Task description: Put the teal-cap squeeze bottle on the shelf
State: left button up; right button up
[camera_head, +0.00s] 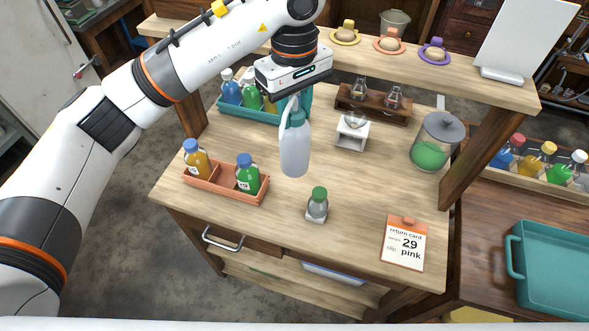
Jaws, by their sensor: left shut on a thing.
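The raised wooden shelf (455,80) runs along the back of the bench. My left wrist hides part of its left side. My right gripper is not in view.
Yellow, orange and purple dishes (390,42) and a white panel (520,40) stand on the shelf.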

aim_at(294, 170)
pick_arm(q)
notch_tip(294, 170, down, 17)
jog(key=p, duration=0.6)
jog(key=shift+f, duration=0.3)
jog(key=o, duration=0.7)
